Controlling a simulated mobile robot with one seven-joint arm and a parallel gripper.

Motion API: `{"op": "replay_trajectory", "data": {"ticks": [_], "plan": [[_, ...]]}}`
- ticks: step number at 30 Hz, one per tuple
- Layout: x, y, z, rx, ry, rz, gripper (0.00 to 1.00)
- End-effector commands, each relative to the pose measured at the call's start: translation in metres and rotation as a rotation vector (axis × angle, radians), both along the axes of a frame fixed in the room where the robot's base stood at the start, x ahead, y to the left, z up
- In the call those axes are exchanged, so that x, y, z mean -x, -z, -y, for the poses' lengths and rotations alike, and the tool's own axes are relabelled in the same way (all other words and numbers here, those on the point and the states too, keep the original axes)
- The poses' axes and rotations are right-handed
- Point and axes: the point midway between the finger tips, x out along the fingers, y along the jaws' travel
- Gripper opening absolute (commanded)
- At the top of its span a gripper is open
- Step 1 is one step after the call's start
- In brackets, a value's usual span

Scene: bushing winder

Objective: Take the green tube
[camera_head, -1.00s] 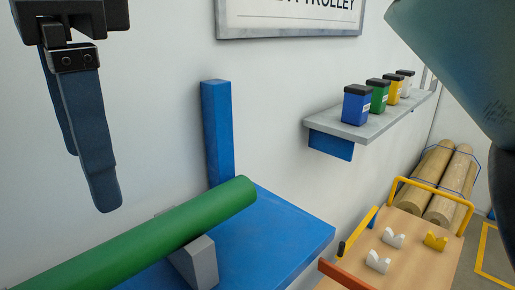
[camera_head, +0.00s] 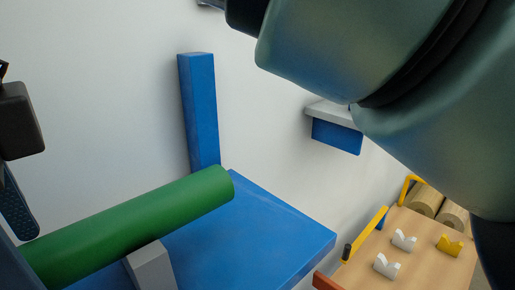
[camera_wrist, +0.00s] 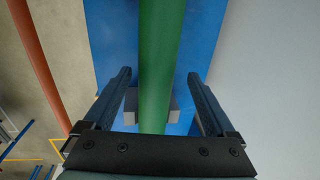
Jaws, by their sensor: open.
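The green tube (camera_head: 130,228) lies on a grey support block (camera_head: 151,267) on a blue table (camera_head: 262,235) in the head view. In the wrist view the green tube (camera_wrist: 160,60) runs between the two fingers of my gripper (camera_wrist: 160,80), with a gap on each side. My gripper is open and empty. In the head view only part of my gripper (camera_head: 14,205) shows at the left edge, beside the tube. The tube's near end is out of the head view.
A blue post (camera_head: 199,110) stands behind the table by the wall. A wooden trolley (camera_head: 420,262) with white and yellow cradles stands at the right. A grey shelf (camera_head: 333,112) is partly hidden by my arm. Wooden logs (camera_head: 440,208) lie behind the trolley.

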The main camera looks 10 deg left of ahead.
Motion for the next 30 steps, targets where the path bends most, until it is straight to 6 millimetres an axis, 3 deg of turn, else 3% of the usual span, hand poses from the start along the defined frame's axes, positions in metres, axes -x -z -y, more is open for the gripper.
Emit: {"op": "replay_trajectory", "data": {"ticks": [3,12,27,30], "plan": [[0.0064,0.0087,-0.0026,0.000,-0.001,0.003,0.91],[0.0085,0.0078,-0.0034,0.000,0.000,0.001,0.91],[0.0082,0.0076,-0.0033,-0.002,0.000,0.001,0.02],[0.0082,0.0075,-0.0033,-0.002,0.000,0.001,0.00]]}}
